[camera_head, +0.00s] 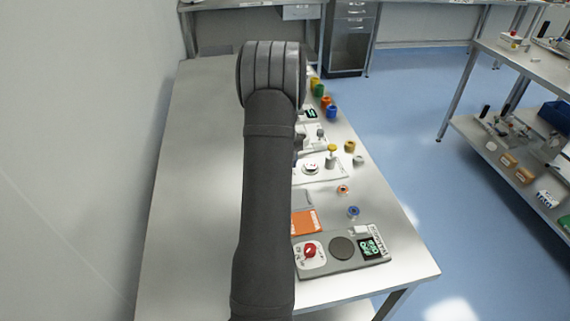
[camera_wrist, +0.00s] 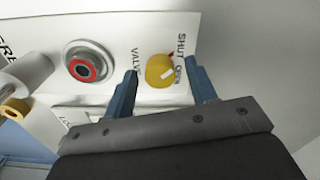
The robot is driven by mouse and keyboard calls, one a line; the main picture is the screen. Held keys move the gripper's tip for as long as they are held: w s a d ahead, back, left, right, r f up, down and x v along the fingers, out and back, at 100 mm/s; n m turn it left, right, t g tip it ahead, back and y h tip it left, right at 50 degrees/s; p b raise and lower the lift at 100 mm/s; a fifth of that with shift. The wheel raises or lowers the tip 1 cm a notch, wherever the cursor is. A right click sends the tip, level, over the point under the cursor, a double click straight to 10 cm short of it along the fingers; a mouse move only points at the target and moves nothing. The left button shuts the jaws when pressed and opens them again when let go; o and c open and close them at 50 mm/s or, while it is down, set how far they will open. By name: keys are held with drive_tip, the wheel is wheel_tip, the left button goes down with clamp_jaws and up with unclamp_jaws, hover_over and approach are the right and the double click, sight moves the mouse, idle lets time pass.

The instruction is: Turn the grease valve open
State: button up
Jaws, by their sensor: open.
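The grease valve is a round yellow knob (camera_wrist: 157,71) with a white bar on it, set on a white panel (camera_wrist: 120,30) in the wrist view. The words VALVE, SHUT and OPEN are printed around it, with a small red mark at its edge near SHUT. My gripper (camera_wrist: 160,66) is open, with one blue finger on each side of the knob. A gap shows between the fingers and the knob; I cannot tell their height above the panel. In the head view my arm hides the valve and the gripper.
In the head view, a device with a red knob (camera_head: 309,251) stands near the front of the bench (camera_head: 190,220). The bench's left side is clear.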

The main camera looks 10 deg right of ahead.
drive_tip(key=c, duration=1)
drive_tip(key=shift+m, duration=0.3)
drive_tip(key=m, duration=1.1)
drive_tip(key=shift+m, duration=2.1)
